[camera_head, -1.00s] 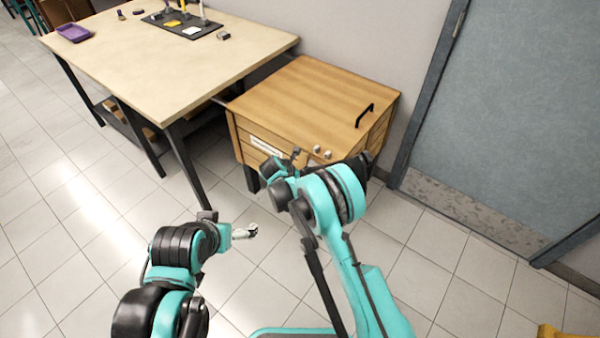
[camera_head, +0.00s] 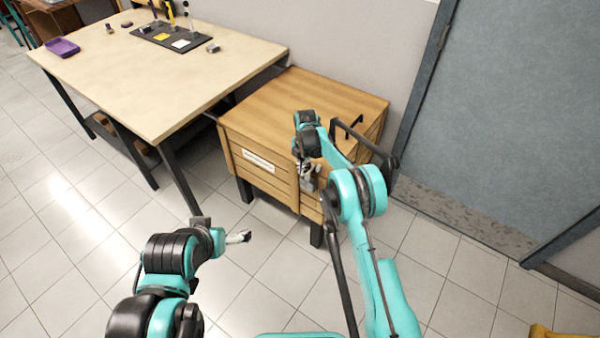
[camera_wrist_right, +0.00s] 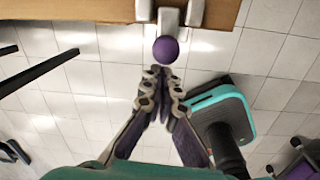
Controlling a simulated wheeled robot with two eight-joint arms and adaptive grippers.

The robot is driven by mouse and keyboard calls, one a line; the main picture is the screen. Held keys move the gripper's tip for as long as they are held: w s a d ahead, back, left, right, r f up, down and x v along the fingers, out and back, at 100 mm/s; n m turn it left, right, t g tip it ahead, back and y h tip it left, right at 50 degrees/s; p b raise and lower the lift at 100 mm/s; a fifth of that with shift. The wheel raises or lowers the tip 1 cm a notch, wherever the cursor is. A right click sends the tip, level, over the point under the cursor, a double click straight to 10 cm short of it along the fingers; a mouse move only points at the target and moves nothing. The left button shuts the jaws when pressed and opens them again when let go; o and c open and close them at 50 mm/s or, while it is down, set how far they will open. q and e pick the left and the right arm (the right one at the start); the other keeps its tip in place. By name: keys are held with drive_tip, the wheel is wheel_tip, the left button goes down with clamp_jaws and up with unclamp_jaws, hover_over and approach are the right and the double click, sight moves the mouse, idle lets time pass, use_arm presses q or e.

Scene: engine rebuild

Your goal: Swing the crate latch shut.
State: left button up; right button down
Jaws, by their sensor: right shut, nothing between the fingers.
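The wooden crate (camera_head: 250,130) stands beside the workbench, its lid down, with a black handle on top and a pale label on the front. In the right wrist view the crate's wood edge (camera_wrist_right: 70,8) carries a grey latch (camera_wrist_right: 169,20) between two grey brackets, with a round purple knob at its end. My right gripper (camera_head: 307,182) is at the crate's front, below the lid edge. In the wrist view its fingertips (camera_wrist_right: 163,72) are together and empty, just below the knob; contact is unclear. In the head view my right arm hides the latch. My left gripper (camera_head: 240,237) hangs over the floor.
The workbench (camera_head: 120,75) stands left of the crate, with a purple tray (camera_head: 62,47) and a dark tool mat (camera_head: 170,37) on it. A grey-blue door (camera_head: 510,120) is on the right. The tiled floor in front of the crate is clear apart from my arms.

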use_arm(q)
drive_tip(key=shift+w+d+r, duration=0.1)
drive_tip(key=shift+w+d, duration=0.05)
drive_tip(key=shift+w, duration=0.1)
use_arm(e)
drive_tip(key=shift+w+d+r, duration=0.2)
drive_tip(key=shift+w+d, duration=0.1)
drive_tip(key=shift+w, duration=0.15)
drive_tip(key=shift+w+d, duration=0.1)
drive_tip(key=shift+d, duration=0.05)
use_arm(q)
drive_tip(key=shift+s+d+r+p, duration=0.25)
drive_tip(key=shift+d+r+p, duration=0.05)
drive_tip(key=shift+r+p, duration=0.3)
drive_tip(key=shift+s+d+r+p, duration=0.2)
drive_tip(key=shift+d+r+p, duration=0.05)
drive_tip(key=shift+r+p, duration=0.35)
use_arm(e)
wheel_tip(320, 180, up, 9)
drive_tip(key=s+a, duration=0.2)
drive_tip(key=shift+s+a, duration=0.2)
drive_tip(key=shift+s, duration=0.15)
